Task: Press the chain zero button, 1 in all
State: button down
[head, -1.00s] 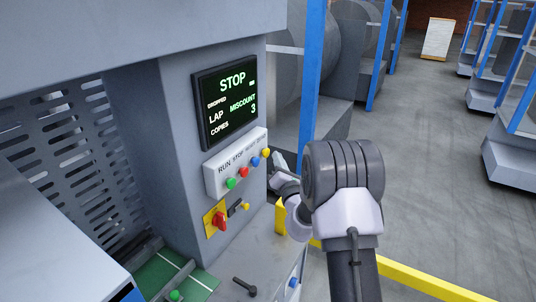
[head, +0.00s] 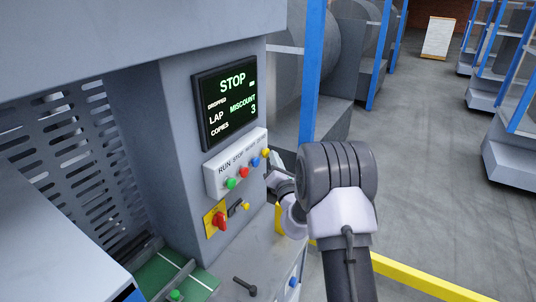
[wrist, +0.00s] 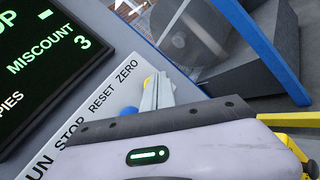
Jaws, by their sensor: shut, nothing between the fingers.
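The yellow button (head: 265,153) sits at the right end of the light control strip (head: 211,182). In the wrist view the yellow button (wrist: 148,81) shows as a sliver below the word ZERO, partly hidden by my fingers. My gripper (wrist: 157,88) is shut and empty, its fingertips right at the yellow button. I cannot tell whether they touch or press it. In the head view my gripper (head: 271,168) is close to the right end of the strip, partly hidden by my arm.
Blue (head: 255,162), red (head: 244,171) and green (head: 231,183) buttons share the strip. The screen (head: 228,103) above reads STOP, LAP, MISCOUNT 3. A red switch on a yellow plate (head: 214,219) is below. A blue post (head: 313,70) stands to the right.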

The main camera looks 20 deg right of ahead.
jog(key=shift+w+a, duration=0.2)
dwell(0.3)
jog(key=shift+s+d, duration=0.55)
jog(key=shift+s, duration=0.15)
jog(key=s+d, duration=0.1)
jog(key=s, duration=0.1)
jog(key=s+d, duration=0.2)
jog(key=shift+b, duration=0.35)
dwell(0.7)
